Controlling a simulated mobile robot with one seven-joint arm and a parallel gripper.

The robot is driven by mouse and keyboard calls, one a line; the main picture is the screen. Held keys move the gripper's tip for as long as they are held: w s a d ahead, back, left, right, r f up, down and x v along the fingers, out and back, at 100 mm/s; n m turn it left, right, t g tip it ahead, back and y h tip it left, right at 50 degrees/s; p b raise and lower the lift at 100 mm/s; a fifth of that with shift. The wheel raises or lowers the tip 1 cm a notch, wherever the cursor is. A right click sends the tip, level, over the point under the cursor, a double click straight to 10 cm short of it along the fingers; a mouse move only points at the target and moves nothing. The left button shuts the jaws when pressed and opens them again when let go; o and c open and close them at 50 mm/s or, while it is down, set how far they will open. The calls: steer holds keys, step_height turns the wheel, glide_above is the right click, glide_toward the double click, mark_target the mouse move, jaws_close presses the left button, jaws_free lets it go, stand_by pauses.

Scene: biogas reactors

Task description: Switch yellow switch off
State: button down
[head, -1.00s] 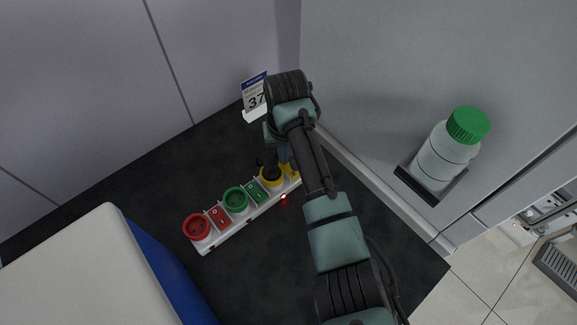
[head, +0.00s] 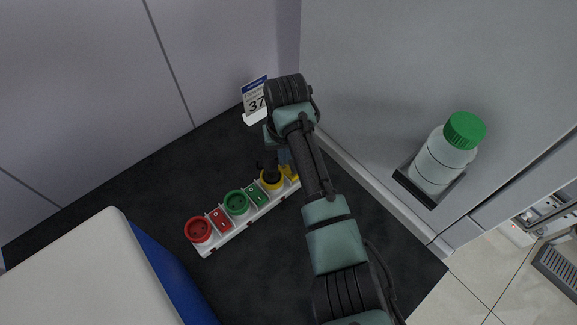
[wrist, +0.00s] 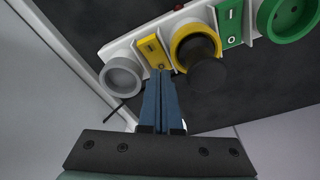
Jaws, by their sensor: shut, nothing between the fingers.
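A white power strip (head: 232,233) lies on the dark worktop with coloured sockets and switches. The yellow switch (wrist: 153,52) sits between the yellow socket (wrist: 196,44) and a grey socket (wrist: 122,76) in the wrist view. In the head view the yellow switch (head: 290,172) is partly hidden by my arm. My gripper (wrist: 163,73) is shut and empty, its blue fingertips at the yellow switch's near end; contact is hard to tell. A black plug (wrist: 209,72) stands in the yellow socket. A small dark red indicator (wrist: 179,7) shows on the strip's far edge.
Green (head: 236,203) and red (head: 199,229) sockets with their switches continue the strip leftward. A white and blue box (head: 85,265) stands at lower left. A card marked 37 (head: 255,97) is behind, and a green-capped bottle (head: 443,157) sits on a holder at right.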

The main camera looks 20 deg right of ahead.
step_height(320, 180, up, 6)
steer(key=p, duration=0.5)
steer(key=shift+f, duration=0.15)
stand_by(0.3)
steer(key=w+a+r+t, duration=0.3)
steer(key=w+r, duration=0.2)
steer(key=r, duration=0.1)
step_height(320, 180, up, 26)
steer(key=n+t+y, duration=0.1)
steer(key=n+t, duration=0.1)
steer(key=t, duration=0.8)
glide_above(285, 168)
steer(key=w+a, duration=1)
steer(key=a, duration=0.1)
steer(key=s+a+r+t, duration=0.1)
steer(key=s+r+t, duration=0.25)
steer(key=r, duration=0.45)
steer(key=s+a+r+t, duration=0.15)
steer(key=s+r, duration=0.25)
steer(key=r, duration=0.4)
steer(key=s+d+r+t, duration=0.1)
steer(key=s+r+t, duration=0.6)
steer(key=s+r, duration=0.7)
steer(key=shift+s+d+t+h, duration=0.3)
steer(key=shift+s+d+h, duration=0.1)
steer(key=shift+s, duration=0.7)
